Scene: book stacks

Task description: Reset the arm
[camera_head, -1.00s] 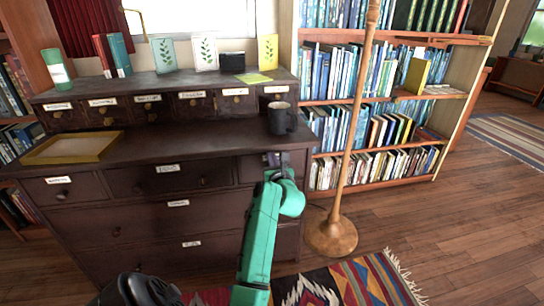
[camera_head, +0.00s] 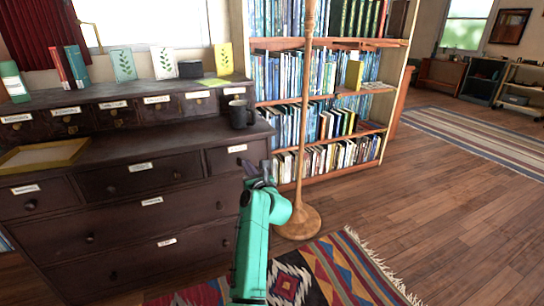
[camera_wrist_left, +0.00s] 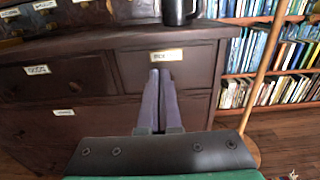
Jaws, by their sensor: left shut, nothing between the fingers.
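My left arm is green and reaches up from the bottom of the head view. Its gripper (camera_head: 258,172) is in front of the right end of the dark dresser (camera_head: 130,212), close to the wooden lamp pole. In the left wrist view the two grey fingers (camera_wrist_left: 160,98) lie together, shut and empty, in front of a small labelled drawer (camera_wrist_left: 165,70). My right gripper does not show in either view.
A dark mug (camera_head: 240,114) stands on the dresser top near its right end. A yellow tray (camera_head: 42,156) lies at the left. A lamp stand (camera_head: 298,222) and a bookshelf (camera_head: 372,88) are to the right. Open wood floor (camera_head: 440,190) lies further right.

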